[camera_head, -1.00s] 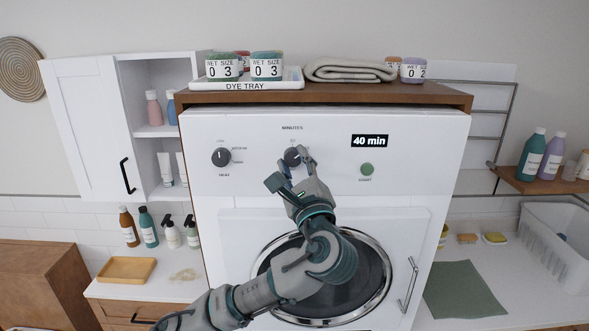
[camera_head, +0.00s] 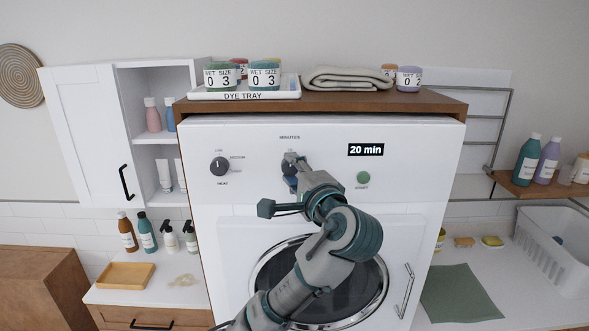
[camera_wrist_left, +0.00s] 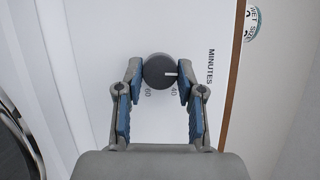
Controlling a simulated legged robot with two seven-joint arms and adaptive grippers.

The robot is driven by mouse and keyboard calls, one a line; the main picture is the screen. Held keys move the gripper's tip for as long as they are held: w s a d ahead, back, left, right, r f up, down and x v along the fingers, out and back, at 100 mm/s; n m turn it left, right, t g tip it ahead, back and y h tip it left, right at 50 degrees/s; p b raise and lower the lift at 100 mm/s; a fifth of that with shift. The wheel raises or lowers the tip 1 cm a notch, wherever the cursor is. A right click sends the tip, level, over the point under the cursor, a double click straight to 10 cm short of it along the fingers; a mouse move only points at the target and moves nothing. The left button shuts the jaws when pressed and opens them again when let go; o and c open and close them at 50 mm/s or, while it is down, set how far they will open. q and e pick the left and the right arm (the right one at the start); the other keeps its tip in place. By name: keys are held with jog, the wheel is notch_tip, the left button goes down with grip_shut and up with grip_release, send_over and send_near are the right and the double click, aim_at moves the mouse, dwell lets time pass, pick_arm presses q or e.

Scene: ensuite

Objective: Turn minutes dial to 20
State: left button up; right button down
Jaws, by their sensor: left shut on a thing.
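The dark minutes dial (camera_head: 288,167) is on the white front panel of the machine (camera_head: 420,150), under the word MINUTES. The display (camera_head: 366,150) reads "20 min". My left gripper (camera_head: 294,170) is at the dial, its hand covering part of it. In the left wrist view the dial (camera_wrist_left: 159,71) sits between the fingertips of my left gripper (camera_wrist_left: 158,75), which is shut on it. Its white pointer line points right in that view, with the marks 40 and 60 below it. My right gripper is not in view.
The heat dial (camera_head: 220,166) is to the left and the green start button (camera_head: 363,178) to the right. Below is the round door (camera_head: 262,265) with a handle (camera_head: 406,290). A dye tray (camera_head: 243,96) with jars and a folded towel (camera_head: 347,79) rest on top.

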pick_arm(q)
jog(key=shift+f+n+g, duration=0.25)
jog(key=shift+n+g, duration=0.05)
jog(key=shift+n, duration=0.1)
jog(key=o, duration=1.1)
jog(key=shift+r, duration=0.1)
jog(key=shift+o, duration=0.2)
jog(key=v, duration=0.7)
jog(key=shift+d, duration=0.2)
